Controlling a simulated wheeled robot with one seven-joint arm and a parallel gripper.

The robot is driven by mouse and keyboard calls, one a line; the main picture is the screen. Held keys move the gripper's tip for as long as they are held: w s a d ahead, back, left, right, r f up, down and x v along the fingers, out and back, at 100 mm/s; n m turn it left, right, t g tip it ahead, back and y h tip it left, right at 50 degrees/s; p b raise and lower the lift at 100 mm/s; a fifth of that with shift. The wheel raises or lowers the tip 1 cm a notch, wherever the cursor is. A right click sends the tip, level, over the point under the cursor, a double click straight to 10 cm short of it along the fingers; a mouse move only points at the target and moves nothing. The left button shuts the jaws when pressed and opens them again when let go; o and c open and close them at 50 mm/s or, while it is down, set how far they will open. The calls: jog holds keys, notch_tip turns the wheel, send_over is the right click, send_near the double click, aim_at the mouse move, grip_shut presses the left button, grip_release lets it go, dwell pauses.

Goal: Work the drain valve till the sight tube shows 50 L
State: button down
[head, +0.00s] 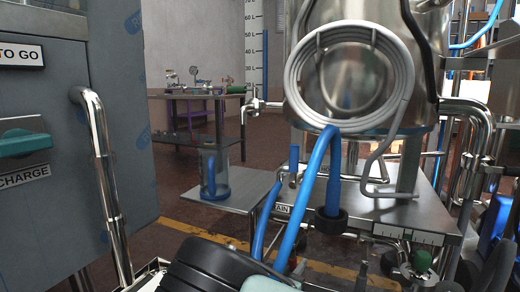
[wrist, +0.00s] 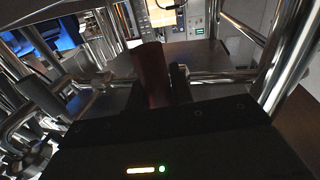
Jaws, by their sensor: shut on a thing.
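In the wrist view my gripper (wrist: 164,76) is shut on a dark reddish-brown handle-like piece (wrist: 151,73). I cannot tell for sure that it is the drain valve's handle. In the head view the gripper's fingers do not show. A partly hidden label ending in "AIN" (head: 283,208) is on the bench front.
A grey cabinet (head: 60,230) with a steel rail (head: 103,165) fills the left. A clear jug with blue on it (head: 213,176) stands on a low steel shelf (head: 247,188). A gauge table (head: 195,95) stands behind. A pale hose coil (head: 291,85) hangs on the tank.

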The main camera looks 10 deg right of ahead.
jog(key=shift+w+a, duration=0.15)
dwell(0.4)
jog(key=c, duration=1.2)
grip_release()
jog(key=shift+c, duration=0.2)
jog(key=p+v, duration=0.7)
jog(key=v, duration=1)
